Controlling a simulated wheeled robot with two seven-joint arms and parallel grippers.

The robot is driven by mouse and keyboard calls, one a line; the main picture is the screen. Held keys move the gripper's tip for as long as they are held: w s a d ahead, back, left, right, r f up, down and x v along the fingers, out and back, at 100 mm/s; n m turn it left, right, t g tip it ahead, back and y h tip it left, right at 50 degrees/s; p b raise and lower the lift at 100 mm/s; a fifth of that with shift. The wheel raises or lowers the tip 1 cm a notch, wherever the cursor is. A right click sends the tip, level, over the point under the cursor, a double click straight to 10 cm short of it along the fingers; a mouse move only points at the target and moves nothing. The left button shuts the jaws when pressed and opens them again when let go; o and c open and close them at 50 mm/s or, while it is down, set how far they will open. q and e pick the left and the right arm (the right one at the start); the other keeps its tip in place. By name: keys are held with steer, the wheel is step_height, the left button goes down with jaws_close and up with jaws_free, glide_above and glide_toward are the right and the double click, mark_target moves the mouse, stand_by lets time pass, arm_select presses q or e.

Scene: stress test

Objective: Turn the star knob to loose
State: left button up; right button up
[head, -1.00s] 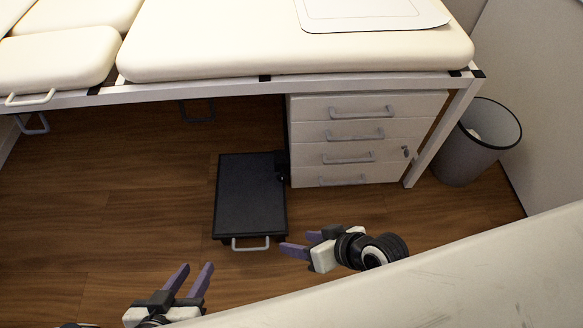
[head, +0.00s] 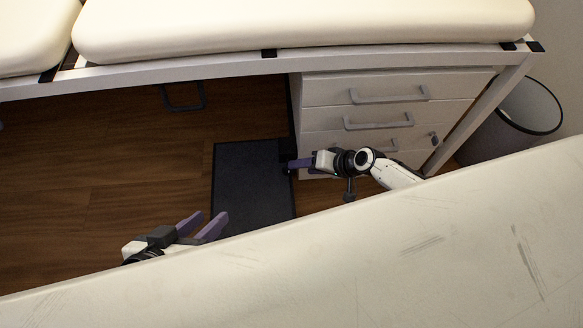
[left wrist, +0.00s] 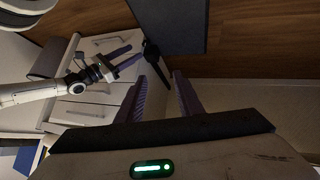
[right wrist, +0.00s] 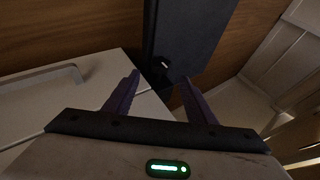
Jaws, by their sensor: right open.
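The dark star knob (right wrist: 162,72) shows at the edge of a flat black platform (right wrist: 195,35) in the right wrist view, dim and with a small pale mark. Its arms and setting cannot be made out. My right gripper (head: 290,165) is open, its purple fingers pointing at the knob, one to each side of it in the right wrist view; contact cannot be told. In the head view the fingers largely cover the knob. The left wrist view shows a dark fitting (left wrist: 151,50) there, near the right fingers. My left gripper (head: 208,226) is open and empty, left of the platform.
A white drawer cabinet (head: 330,90) with grey handles stands right beside the platform. A cream padded bench (head: 300,22) spans above it. A pale slanted surface (head: 400,250) fills the foreground. A grey bin (head: 510,125) stands at right. Wood floor at left is clear.

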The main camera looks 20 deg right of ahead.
steer(key=b+x, duration=0.3)
steer(key=x, duration=0.3)
steer(key=shift+f, duration=0.1)
arm_select(q)
steer(key=shift+w+d+r+t+h+b, duration=0.2)
steer(key=shift+d+r+t+h, duration=0.3)
steer(key=shift+r, duration=0.45)
steer(key=shift+w+d+r+t+h+b, duration=0.1)
steer(key=shift+d+r+t+h+b, duration=0.15)
steer(key=shift+d+r+h, duration=0.5)
arm_select(e)
steer(key=shift+w+a+f, duration=0.2)
steer(key=shift+w+a, duration=0.05)
arm_select(q)
steer(key=shift+r, duration=0.15)
